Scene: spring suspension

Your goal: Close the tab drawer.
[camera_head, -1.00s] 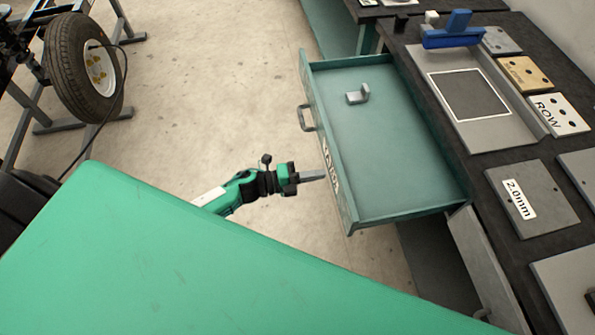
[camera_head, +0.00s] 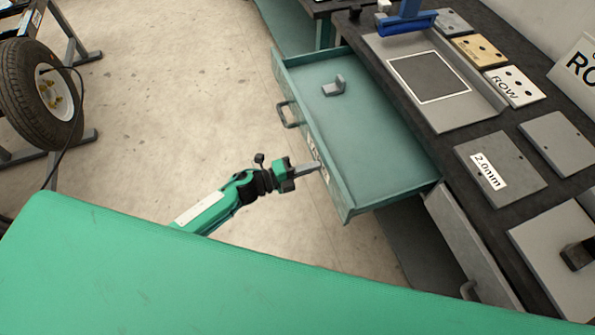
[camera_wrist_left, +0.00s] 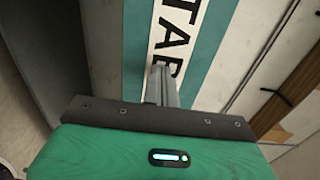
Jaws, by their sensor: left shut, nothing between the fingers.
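The tab drawer (camera_head: 365,140) is a teal drawer pulled out of the dark bench, with a grey metal angle tab (camera_head: 334,86) lying inside it. Its handle (camera_head: 288,114) is on the front panel, left of my gripper's line. My left gripper (camera_head: 318,165) is shut and empty, with its fingertips at the drawer's front panel beside the label. In the left wrist view the fingers (camera_wrist_left: 161,85) point at the white label (camera_wrist_left: 178,40) reading "TAB"; they look touching or very close. My right gripper is not in view.
The bench top (camera_head: 440,150) holds a framed tray (camera_head: 430,80), labelled plates (camera_head: 490,172) and a blue tool (camera_head: 408,22). A wheel (camera_head: 40,95) on a stand is at the left. Bare floor (camera_head: 180,90) lies in front of the drawer.

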